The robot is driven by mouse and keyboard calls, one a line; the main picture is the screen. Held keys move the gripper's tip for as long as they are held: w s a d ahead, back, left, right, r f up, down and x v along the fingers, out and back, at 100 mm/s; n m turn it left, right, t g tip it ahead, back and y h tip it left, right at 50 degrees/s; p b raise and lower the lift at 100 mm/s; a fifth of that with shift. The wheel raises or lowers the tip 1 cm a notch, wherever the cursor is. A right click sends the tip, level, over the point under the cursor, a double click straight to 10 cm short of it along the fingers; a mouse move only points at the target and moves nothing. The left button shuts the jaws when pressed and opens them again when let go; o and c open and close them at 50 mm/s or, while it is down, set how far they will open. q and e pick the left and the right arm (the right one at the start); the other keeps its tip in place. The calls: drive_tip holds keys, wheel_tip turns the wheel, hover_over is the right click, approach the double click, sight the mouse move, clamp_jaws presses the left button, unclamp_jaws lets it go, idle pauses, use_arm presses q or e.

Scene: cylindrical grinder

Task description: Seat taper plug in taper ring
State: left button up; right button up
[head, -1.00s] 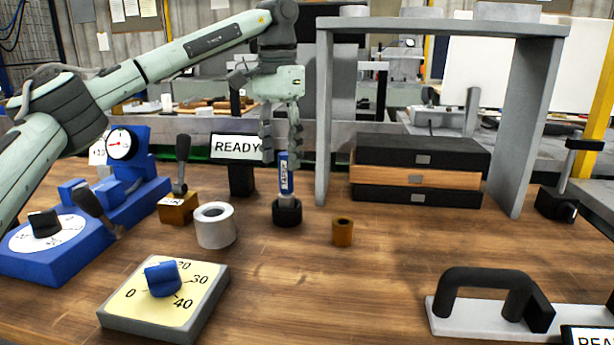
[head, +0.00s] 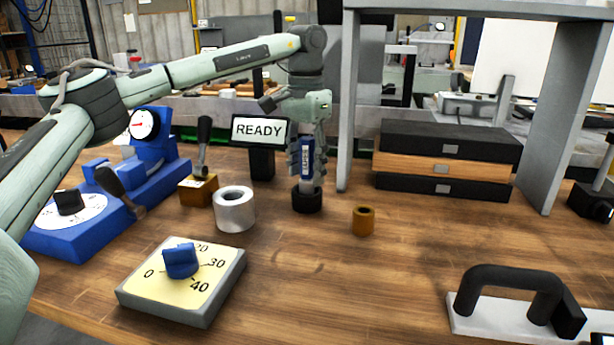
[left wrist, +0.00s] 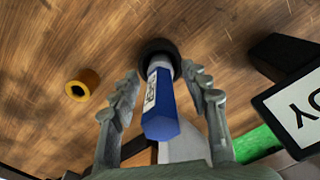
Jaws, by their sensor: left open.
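The taper plug (head: 307,152) has a blue handle with a white label and stands upright in a round black holder (head: 307,202). In the left wrist view the plug (left wrist: 160,105) lies between the two fingers of my left gripper (left wrist: 163,82), with a gap on each side. My left gripper (head: 307,160) is open and around the handle. A pale grey hollow ring (head: 235,210) stands left of the holder. A smaller brass ring (head: 363,221) stands to its right. I cannot tell for certain which is the taper ring. My right gripper is not in view.
A READY sign (head: 259,131) stands just behind and left of the plug. A grey frame (head: 349,110) rises close on the right, beside stacked drawers (head: 445,167). A dial box (head: 185,280) and a black-handled plate (head: 515,310) are in front, with bare wood between.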

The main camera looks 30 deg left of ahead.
use_arm(q)
clamp_jaws()
drive_tip(key=shift+r, duration=0.15)
idle(0.4)
